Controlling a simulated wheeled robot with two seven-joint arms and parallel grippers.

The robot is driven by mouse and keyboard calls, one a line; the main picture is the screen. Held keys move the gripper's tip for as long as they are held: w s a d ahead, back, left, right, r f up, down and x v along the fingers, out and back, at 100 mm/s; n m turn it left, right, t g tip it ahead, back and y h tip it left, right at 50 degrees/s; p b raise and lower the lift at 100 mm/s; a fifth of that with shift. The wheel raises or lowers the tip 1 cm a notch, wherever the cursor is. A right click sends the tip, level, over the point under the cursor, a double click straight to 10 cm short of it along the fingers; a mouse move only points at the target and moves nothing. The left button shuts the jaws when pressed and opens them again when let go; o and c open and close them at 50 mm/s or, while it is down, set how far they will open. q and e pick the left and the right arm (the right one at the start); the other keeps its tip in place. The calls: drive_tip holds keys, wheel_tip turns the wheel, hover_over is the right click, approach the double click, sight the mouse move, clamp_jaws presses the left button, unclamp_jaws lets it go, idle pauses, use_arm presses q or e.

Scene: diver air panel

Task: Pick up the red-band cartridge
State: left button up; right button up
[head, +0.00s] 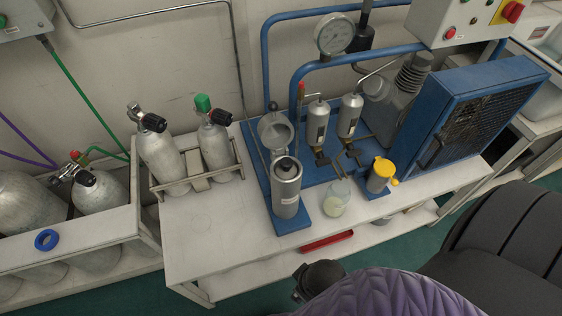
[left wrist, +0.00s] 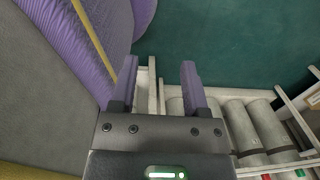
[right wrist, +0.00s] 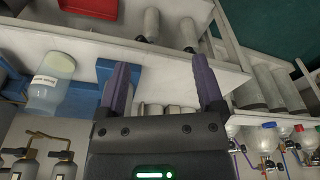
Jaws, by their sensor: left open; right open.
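I cannot make out a cartridge with a clear red band in any view. Two pale cylinders (right wrist: 152,25) lie or stand on a shelf near the top of the right wrist view; no band on them can be told. In the head view a grey canister (head: 286,187) stands at the front of the blue panel base, and two smaller silver canisters (head: 318,122) are mounted behind it. My left gripper (left wrist: 160,66) is open and empty, above the floor and rack. My right gripper (right wrist: 158,62) is open and empty, with the bench edge beyond it.
A red tray (head: 326,242) is on the lower shelf. Gas cylinders (head: 160,155) stand in racks at left. The bench's front left is clear.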

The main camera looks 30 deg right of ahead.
drive_tip(key=w+a+r+n+y+b, duration=0.1)
drive_tip(key=w+a+r+y+b, duration=0.2)
drive_tip(key=w+r, duration=0.45)
drive_tip(key=m+g+h+b, duration=0.1)
drive_tip(key=m+g+h, duration=0.1)
drive_tip(key=m+h, duration=0.1)
approach(287, 161)
drive_tip(key=shift+w+f, duration=0.2)
drive_tip(key=shift+f, duration=0.1)
drive_tip(key=f+b, duration=0.2)
drive_tip(key=f, duration=0.1)
drive_tip(key=f+b, duration=0.2)
drive_tip(key=f, duration=0.1)
drive_tip(key=f+b, duration=0.2)
drive_tip(key=f, duration=0.2)
drive_tip(key=shift+s+a, duration=0.15)
drive_tip(key=shift+s, duration=0.25)
drive_tip(key=shift+r, duration=0.2)
use_arm(q)
drive_tip(key=s+a+f+g, duration=0.1)
drive_tip(key=s+f, duration=0.3)
drive_tip(key=f, duration=0.6)
drive_tip(key=shift+a+f, duration=0.15)
drive_tip(key=shift+a, duration=0.05)
use_arm(e)
clamp_jaws()
use_arm(q)
drive_tip(key=shift+w, duration=0.35)
